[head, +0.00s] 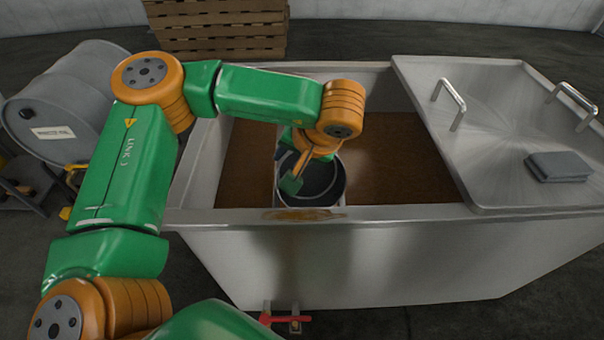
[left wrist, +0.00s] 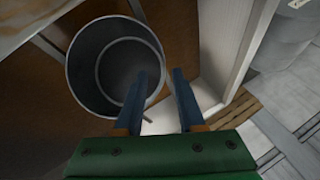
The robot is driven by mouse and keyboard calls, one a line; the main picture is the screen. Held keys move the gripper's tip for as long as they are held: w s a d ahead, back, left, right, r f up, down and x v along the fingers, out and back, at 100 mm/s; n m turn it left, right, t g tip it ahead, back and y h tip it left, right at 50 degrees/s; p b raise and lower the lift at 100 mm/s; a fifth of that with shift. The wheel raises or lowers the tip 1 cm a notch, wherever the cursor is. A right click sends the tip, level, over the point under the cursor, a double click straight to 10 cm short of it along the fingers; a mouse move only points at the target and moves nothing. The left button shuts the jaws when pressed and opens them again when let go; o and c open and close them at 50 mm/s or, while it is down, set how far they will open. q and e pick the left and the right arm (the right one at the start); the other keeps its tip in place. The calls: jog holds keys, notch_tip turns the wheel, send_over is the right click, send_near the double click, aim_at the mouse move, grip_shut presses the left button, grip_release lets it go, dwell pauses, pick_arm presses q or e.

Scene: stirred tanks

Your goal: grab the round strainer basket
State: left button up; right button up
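The round strainer basket (head: 325,184), dark grey with a lighter rim, sits inside the metal tank near its front wall. It shows as a round open-topped vessel in the left wrist view (left wrist: 118,62). My left gripper (head: 289,171) reaches down into the tank at the basket's left side. In the left wrist view my left gripper (left wrist: 160,74) is open, one finger over the basket's opening and the other outside its rim. I cannot tell how deep the fingers are or whether they touch the rim. My right gripper is not in view.
The tank (head: 330,245) has brown contents and walls around the basket. A metal lid (head: 490,100) with two handles covers its right part, a dark flat block (head: 558,166) on it. A red-handled valve (head: 280,319) is in front.

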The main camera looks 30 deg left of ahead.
aim_at(285, 163)
pick_arm(q)
jog(key=x, duration=0.6)
jog(key=shift+w+d+b, duration=0.15)
jog(key=shift+b, duration=0.25)
grip_shut()
dwell(0.8)
